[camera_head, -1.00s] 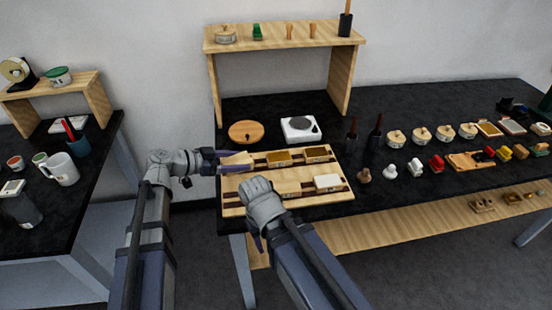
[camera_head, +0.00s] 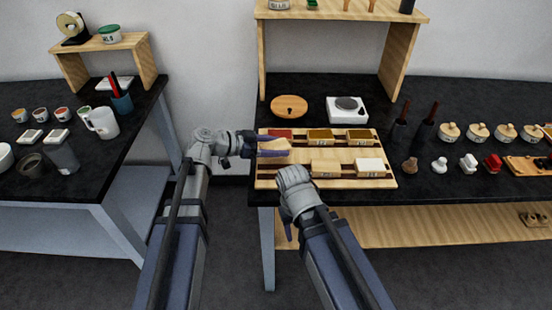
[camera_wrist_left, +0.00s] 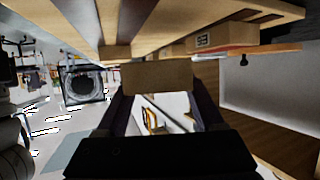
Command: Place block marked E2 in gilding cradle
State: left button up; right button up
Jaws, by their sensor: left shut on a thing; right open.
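My left gripper (camera_head: 268,147) is at the left end of a wooden block rack (camera_head: 325,182) and is shut on a plain tan block (camera_head: 276,143). The block also shows between the fingers in the left wrist view (camera_wrist_left: 157,75). No mark is readable on its visible face. My right gripper (camera_head: 288,231) hangs below its wrist near the table's front edge; its fingertips are mostly hidden. A labelled block (camera_wrist_left: 222,38) sits on the rack in the left wrist view; its mark is unclear. I cannot identify the gilding cradle.
The rack holds red, dark gold, tan and white (camera_head: 370,167) blocks. A round wooden board (camera_head: 289,106) and a white scale (camera_head: 347,109) stand behind it. A shelf (camera_head: 340,15) rises behind.

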aim_at(276, 161)
pick_arm(q)
jog(key=shift+f+b, duration=1.75)
jog(key=shift+f, duration=0.05)
jog(key=shift+f, duration=0.2)
jog(key=o, duration=1.4)
jog(key=shift+r, duration=0.15)
jog(key=shift+a+r, duration=0.15)
jog(key=shift+r, duration=0.1)
jog(key=p+v, duration=0.4)
jog(key=v, duration=0.6)
jog(key=shift+a+r, duration=0.15)
jog(key=shift+a, duration=0.05)
jog(key=shift+s+a+r+p, duration=0.1)
jog(key=shift+s+a+p, duration=0.25)
jog(key=shift+a, duration=0.15)
